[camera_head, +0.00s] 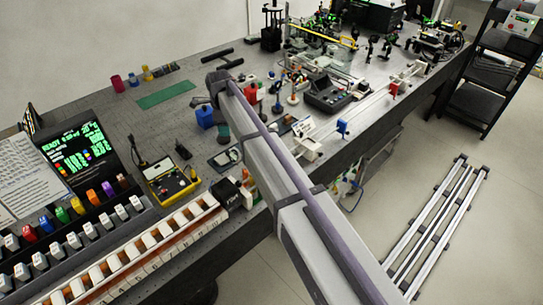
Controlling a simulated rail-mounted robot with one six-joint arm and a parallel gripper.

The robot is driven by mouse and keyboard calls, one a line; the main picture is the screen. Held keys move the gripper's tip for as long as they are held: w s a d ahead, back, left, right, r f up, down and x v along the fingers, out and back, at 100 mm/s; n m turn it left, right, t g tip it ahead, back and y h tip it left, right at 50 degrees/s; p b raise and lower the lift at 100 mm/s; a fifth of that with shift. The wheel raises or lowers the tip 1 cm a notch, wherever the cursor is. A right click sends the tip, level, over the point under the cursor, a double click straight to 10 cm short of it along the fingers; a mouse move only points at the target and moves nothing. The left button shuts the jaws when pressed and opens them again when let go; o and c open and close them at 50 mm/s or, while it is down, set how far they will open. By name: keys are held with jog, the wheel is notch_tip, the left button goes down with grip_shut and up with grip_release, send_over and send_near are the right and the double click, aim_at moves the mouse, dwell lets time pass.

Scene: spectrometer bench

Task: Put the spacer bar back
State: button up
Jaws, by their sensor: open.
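I cannot tell for certain which thing is the spacer bar. Two short black bars lie on the bench top near its back edge, a farther one (217,55) and a nearer one (231,64), and either could be it. My arm reaches in from the bottom right across the bench.
A green mat (166,95) and small coloured cylinders (134,79) lie at the back left. A yellow meter box (170,181), a lit display (80,151) and rows of white-topped blocks (150,240) fill the near left. Crowded optics (330,60) stand at the back right.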

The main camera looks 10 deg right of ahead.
jog(key=s+d+n, duration=0.9)
jog(key=s+d, duration=0.2)
jog(key=s, duration=0.4)
jog(key=s+d+n, duration=1)
jog(key=s, duration=0.6)
jog(key=shift+d+n, duration=0.3)
jog(key=shift+d, duration=0.05)
jog(key=shift+f, duration=0.1)
notch_tip(320, 180, down, 2)
jog(key=shift+f+b, duration=0.1)
jog(key=shift+b, duration=1.1)
